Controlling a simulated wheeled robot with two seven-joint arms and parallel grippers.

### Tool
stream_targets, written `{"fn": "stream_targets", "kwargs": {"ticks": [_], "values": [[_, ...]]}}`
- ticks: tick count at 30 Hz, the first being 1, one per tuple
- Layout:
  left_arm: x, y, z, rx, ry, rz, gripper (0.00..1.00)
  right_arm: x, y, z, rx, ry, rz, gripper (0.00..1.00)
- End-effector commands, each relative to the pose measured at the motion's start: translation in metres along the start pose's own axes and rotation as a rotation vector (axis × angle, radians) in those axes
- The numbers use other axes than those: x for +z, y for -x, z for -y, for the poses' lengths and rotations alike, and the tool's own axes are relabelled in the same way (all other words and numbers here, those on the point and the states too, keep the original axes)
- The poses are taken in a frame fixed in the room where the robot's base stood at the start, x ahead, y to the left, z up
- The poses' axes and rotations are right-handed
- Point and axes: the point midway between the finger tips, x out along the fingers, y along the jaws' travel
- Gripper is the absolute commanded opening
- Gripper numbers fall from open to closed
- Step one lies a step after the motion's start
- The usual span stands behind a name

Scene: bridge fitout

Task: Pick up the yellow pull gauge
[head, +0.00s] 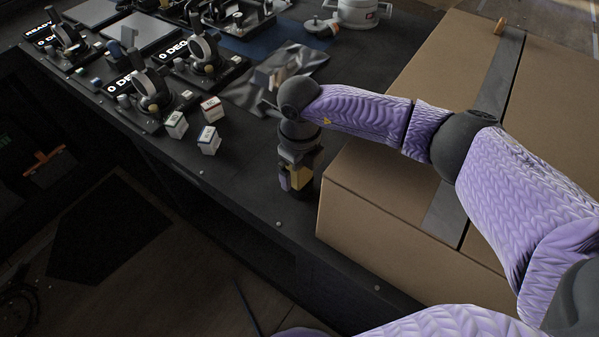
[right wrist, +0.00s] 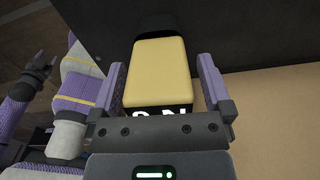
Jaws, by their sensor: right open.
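The yellow pull gauge (right wrist: 157,72) shows in the right wrist view as a yellow block with a dark end and white lettering on its near face. In the head view only a small yellow part of it (head: 300,178) shows; my right gripper hides the rest. My right gripper (head: 296,181) points down at the table's front edge, beside the cardboard box. Its jaws are open, with one finger on each side of the gauge. In the right wrist view a narrow gap shows beside the gauge at the right finger. My left gripper is not in the head view.
A large cardboard box (head: 365,205) stands close on the right of my right gripper. Two small white labelled blocks, a green-marked one (head: 175,125) and a blue-marked one (head: 209,140), lie to the left. Lever consoles (head: 150,95) stand farther left.

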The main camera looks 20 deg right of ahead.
Motion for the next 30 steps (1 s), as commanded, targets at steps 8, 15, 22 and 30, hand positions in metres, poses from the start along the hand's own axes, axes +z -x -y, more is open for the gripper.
{"fn": "stream_targets", "kwargs": {"ticks": [8, 15, 22, 30], "values": [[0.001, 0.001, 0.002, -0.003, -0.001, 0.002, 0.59, 0.0, 0.002, 0.0, 0.0, -0.001, 0.0, 0.6], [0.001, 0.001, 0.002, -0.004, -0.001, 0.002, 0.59, 0.0, 0.002, 0.0, 0.0, -0.001, 0.0, 0.09], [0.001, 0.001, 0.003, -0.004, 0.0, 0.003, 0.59, 0.0, 0.002, 0.0, 0.0, -0.001, 0.001, 0.0], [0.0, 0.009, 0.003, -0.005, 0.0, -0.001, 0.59, 0.001, 0.025, 0.001, 0.0, -0.001, 0.006, 0.0]]}}
